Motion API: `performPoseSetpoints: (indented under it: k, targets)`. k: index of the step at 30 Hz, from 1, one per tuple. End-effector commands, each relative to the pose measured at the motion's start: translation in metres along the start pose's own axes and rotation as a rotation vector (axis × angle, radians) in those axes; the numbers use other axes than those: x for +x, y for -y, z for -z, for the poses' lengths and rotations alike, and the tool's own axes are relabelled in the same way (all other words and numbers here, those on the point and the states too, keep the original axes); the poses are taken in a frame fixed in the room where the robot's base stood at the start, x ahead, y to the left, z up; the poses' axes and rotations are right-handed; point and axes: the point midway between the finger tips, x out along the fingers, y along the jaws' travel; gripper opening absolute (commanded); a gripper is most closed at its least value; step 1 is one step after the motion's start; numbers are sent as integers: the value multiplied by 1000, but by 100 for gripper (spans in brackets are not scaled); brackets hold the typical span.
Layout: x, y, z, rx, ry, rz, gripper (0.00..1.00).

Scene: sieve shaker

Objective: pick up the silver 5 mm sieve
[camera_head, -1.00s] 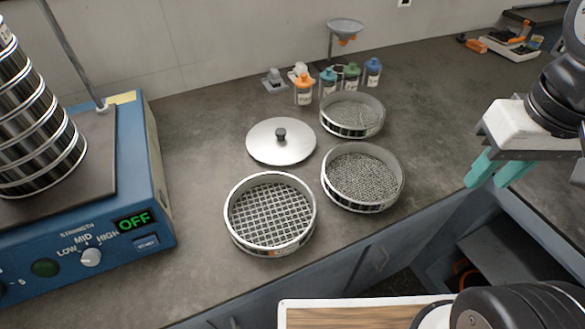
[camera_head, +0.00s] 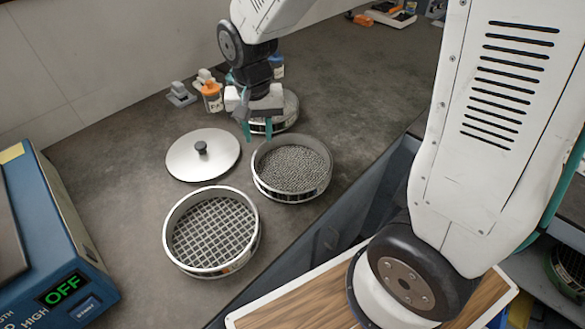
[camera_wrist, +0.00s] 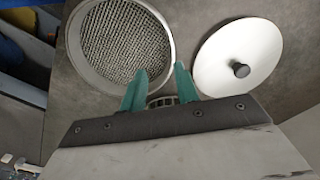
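Three silver sieves sit on the dark bench; their size labels are too small to read. The coarse-grid sieve (camera_head: 211,232) is at the front left. The medium-mesh sieve (camera_head: 291,168) is right of it and also shows in the wrist view (camera_wrist: 122,42). The back sieve (camera_head: 287,108) is partly hidden by my gripper (camera_head: 257,130). My gripper's two teal fingers are apart, pointing down at the back sieve's near-left side. In the wrist view, a bit of rim shows between the fingers (camera_wrist: 160,88); contact cannot be told.
A silver lid with a black knob (camera_head: 203,155) lies left of the sieves. The blue shaker (camera_head: 62,250) reading OFF is at the left. The bench's front edge drops away right of the sieves.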

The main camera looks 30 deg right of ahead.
Motion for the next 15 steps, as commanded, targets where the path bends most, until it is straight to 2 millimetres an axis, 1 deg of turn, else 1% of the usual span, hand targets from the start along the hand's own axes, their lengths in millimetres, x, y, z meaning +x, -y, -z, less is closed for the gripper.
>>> performPoseSetpoints:
  k: [1, 3, 6, 15]
  targets:
    - [12, 6, 3, 13, 8, -5, 31]
    - [22, 12, 7, 31, 9, -6, 31]
    - [32, 17, 10, 44, 11, -8, 31]
    - [65, 18, 9, 50, 12, -8, 31]
